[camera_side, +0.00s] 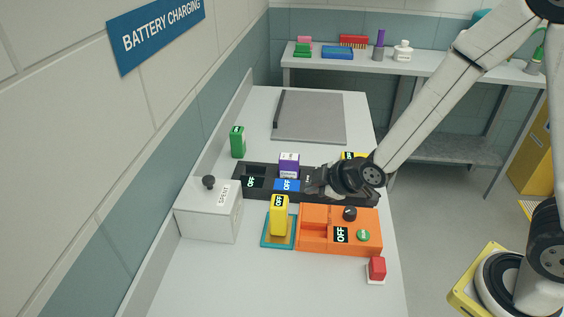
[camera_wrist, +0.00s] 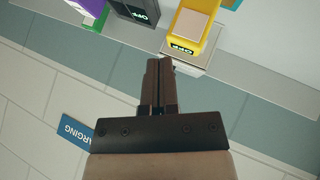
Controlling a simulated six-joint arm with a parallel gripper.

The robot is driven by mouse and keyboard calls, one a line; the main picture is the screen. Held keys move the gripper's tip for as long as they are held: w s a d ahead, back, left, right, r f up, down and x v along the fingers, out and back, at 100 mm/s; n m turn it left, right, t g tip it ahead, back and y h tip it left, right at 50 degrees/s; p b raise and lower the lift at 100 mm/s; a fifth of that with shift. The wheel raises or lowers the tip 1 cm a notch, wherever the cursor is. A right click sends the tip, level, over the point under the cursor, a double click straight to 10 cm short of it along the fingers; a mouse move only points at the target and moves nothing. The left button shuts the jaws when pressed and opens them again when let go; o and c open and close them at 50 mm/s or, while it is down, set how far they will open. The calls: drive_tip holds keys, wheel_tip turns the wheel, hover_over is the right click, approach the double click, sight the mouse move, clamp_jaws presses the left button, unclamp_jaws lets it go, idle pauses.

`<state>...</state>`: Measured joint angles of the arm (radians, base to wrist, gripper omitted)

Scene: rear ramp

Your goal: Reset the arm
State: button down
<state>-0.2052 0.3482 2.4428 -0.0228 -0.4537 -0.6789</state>
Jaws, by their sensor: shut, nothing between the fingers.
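My gripper (camera_side: 314,184) is shut and empty, with its fingers pointing left close over the black dock (camera_side: 242,188) in the side view. In the wrist view its two fingers (camera_wrist: 160,64) are together, in front of a yellow block (camera_wrist: 186,28). In the side view a yellow block (camera_side: 279,214) stands on a teal mat (camera_side: 268,244). A purple block (camera_side: 289,164) stands upright at the dock. A green block (camera_side: 238,141) stands behind the dock's left end. Another yellow piece (camera_side: 353,156) is mostly hidden behind my wrist.
An orange box (camera_side: 318,241) with a black knob, a green button and an OFF label sits at front right. A red button (camera_side: 377,267) stands near the right edge. A white SPENT box (camera_side: 206,219) is at left. A grey plate (camera_side: 312,116) lies on the back of the bench.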

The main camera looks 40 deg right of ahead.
drive_tip(key=s+d+r+m+g+h, duration=0.2)
drive_tip(key=s+d+m+g, duration=0.4)
drive_tip(key=s+d+m, duration=0.2)
drive_tip(key=shift+s+d+m, duration=0.25)
drive_tip(key=shift+s+m, duration=0.95)
drive_tip(key=shift+s, duration=0.65)
